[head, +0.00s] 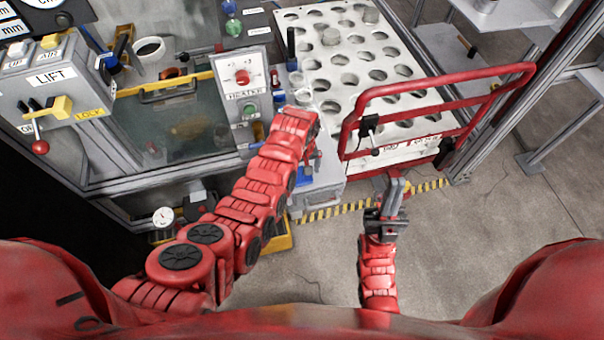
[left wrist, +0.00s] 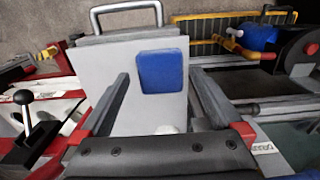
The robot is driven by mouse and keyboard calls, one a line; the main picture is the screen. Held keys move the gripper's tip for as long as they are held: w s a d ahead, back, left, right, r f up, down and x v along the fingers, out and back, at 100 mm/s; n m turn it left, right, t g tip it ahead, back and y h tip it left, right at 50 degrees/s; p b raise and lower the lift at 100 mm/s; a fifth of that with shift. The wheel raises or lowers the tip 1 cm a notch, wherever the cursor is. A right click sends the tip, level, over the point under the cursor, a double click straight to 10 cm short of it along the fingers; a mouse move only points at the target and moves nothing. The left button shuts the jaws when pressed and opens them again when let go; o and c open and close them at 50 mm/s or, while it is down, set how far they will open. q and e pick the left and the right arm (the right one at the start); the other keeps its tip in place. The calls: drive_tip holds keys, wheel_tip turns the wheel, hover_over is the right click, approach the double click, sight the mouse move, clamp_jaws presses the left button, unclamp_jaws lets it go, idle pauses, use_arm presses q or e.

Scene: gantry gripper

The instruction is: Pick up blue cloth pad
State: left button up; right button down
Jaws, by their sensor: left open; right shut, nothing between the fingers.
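The blue cloth pad (left wrist: 162,71) lies on a flat light grey surface (left wrist: 110,65) in the left wrist view. My left gripper (left wrist: 158,80) is open, and the pad shows between its two fingers, apart from both of them. How far the fingertips are above the surface is hard to tell. In the head view my left arm reaches up past the heater box and hides most of that gripper. A small bit of blue shows beside it, but I cannot tell if it is the pad. My right gripper (head: 393,197) is shut and empty, over the floor.
The heater box (head: 243,80) stands left of my left arm. A red guard rail (head: 440,88) fronts the perforated plate (head: 345,60) at right. The lift panel (head: 55,80) and tank (head: 180,125) are at left. Bare floor (head: 490,220) lies at lower right.

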sight(302, 176)
use_arm(q)
drive_tip(key=shift+f, duration=1.3)
drive_tip(key=c, duration=1.2)
drive_tip(key=shift+r, duration=0.25)
